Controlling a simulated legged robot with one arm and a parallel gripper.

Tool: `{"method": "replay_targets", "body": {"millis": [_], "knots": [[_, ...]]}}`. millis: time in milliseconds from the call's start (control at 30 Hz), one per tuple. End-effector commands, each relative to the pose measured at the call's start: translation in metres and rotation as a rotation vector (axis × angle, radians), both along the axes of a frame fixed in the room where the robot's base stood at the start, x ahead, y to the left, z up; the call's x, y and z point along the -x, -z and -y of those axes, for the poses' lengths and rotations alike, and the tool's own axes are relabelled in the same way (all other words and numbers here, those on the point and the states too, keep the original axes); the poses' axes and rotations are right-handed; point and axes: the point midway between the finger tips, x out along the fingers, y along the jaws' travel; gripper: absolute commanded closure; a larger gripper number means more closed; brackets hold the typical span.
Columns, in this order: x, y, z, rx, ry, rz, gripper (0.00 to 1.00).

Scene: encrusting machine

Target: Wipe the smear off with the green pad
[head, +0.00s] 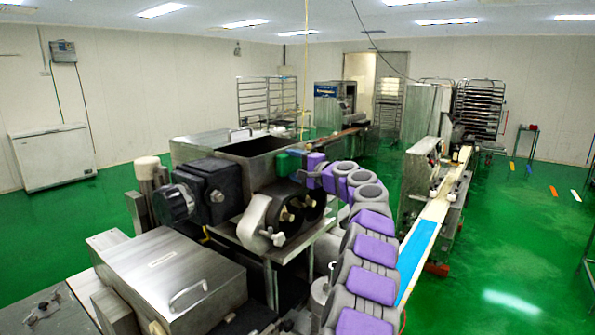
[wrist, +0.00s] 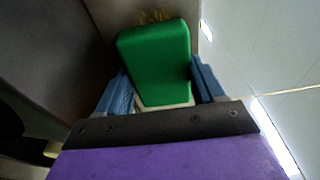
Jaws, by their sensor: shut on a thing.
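The green pad (wrist: 155,60) is held between the two blue fingers of my gripper (wrist: 158,88) in the wrist view. A yellow-brown smear (wrist: 153,15) shows on the grey surface just beyond the pad's far edge. The pad partly covers the view there, and I cannot tell whether it touches the surface. In the head view the pad (head: 286,164) is at the end of my arm, by the steel hopper (head: 232,158) of the machine. The smear cannot be made out in the head view.
A dark round machine part (head: 297,212) with knobs sits below my arm's end. A steel box with a handle (head: 170,275) is at the front left. A long conveyor (head: 436,210) runs on the right. Green floor (head: 530,240) is open at the far right.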

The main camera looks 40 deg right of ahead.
Motion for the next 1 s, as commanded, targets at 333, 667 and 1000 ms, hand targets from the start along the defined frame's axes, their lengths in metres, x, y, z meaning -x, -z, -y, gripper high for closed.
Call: {"method": "replay_targets", "body": {"millis": [333,667,1000], "knots": [[0.007,0.001,-0.017,-0.002,0.003,0.001,0.56],[0.013,0.003,-0.036,-0.004,-0.002,0.001,0.56],[0.015,0.002,-0.05,-0.003,0.002,-0.002,0.56]]}}
